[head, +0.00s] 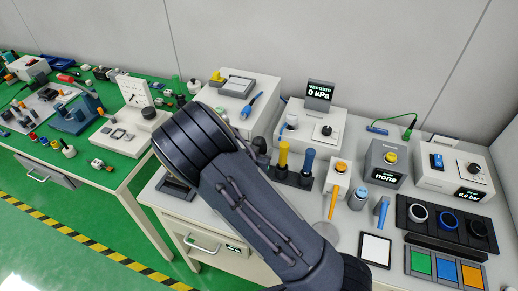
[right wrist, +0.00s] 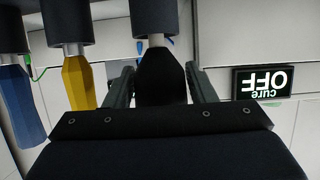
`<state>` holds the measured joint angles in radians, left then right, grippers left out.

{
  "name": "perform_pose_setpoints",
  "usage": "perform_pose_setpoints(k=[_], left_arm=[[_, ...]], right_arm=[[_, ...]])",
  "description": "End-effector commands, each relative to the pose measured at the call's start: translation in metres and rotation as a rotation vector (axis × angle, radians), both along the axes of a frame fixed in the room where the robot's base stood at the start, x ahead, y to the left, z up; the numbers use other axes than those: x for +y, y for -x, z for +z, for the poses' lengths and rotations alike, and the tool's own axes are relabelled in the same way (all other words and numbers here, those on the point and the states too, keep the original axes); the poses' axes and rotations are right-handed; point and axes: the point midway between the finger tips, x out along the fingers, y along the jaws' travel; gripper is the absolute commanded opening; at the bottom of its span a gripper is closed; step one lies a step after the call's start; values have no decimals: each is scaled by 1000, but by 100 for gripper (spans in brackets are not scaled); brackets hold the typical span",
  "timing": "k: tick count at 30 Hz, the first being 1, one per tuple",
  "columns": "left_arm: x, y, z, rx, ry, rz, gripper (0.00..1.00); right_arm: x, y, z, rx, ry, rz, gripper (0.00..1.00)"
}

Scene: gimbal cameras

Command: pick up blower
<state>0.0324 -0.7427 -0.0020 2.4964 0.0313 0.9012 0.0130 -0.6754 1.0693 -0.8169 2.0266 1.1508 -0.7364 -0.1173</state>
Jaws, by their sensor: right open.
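A dark rack (head: 292,178) on the white bench holds upright tools with a yellow handle (head: 283,155) and a blue handle (head: 307,163). In the right wrist view, which is upside down, a black-handled tool (right wrist: 160,75) stands in the same row beside the yellow (right wrist: 77,82) and blue ones. My right gripper (right wrist: 163,88) is open, with one finger on each side of the black handle; I cannot tell if they touch it. Its fingers are hidden behind my arm in the head view. No label shows which tool is the blower. My left gripper is not in view.
A vacuum unit (head: 305,127) stands behind the rack. An orange-topped dispenser (head: 337,180), a blue-topped cylinder (head: 358,198) and a white pad (head: 375,249) are right of it. A tray with rings (head: 445,222) lies farther right. A cluttered green table (head: 125,165) stands left.

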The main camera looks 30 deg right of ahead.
Motion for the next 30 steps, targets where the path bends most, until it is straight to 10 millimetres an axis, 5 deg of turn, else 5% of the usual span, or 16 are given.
perform_pose_setpoints(k=[4,11,19,30], left_arm=[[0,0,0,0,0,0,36],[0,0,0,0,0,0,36],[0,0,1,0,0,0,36],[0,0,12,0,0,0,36]], right_arm=[[0,0,0,0,0,0,49],[0,0,0,0,0,0,19],[0,0,4,-1,-1,1,19],[1,0,73,-6,-4,0,19]])
